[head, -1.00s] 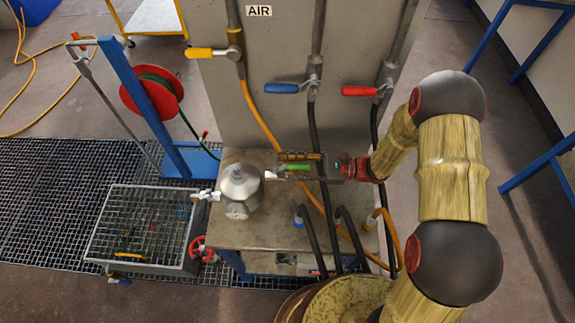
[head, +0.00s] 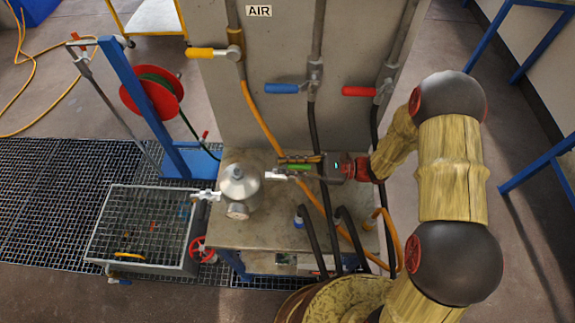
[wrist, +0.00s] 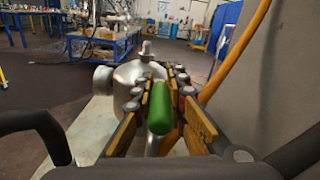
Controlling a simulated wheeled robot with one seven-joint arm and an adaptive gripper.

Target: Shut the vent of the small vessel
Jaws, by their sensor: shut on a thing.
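The small vessel (head: 240,188) is a domed silver metal pot standing on the bench (head: 262,232). It also shows in the wrist view (wrist: 130,80), straight ahead of the fingers. A metal valve (head: 277,175) sits on its right side, with a green lever handle (head: 299,167) pointing right, away from the vessel and roughly in line with the side fitting. My gripper (head: 286,164) reaches in from the right and is shut on this green handle (wrist: 160,107), which lies lengthwise between the two fingers. The grip's contact points are partly hidden by the fingers.
A second metal valve (head: 206,195) is on the vessel's left. Blue-ended hoses (head: 299,220) and an orange hose (head: 310,198) stand or hang close to my gripper. The wall panel (head: 285,125) behind carries yellow, blue (head: 283,88) and red (head: 358,91) valve levers.

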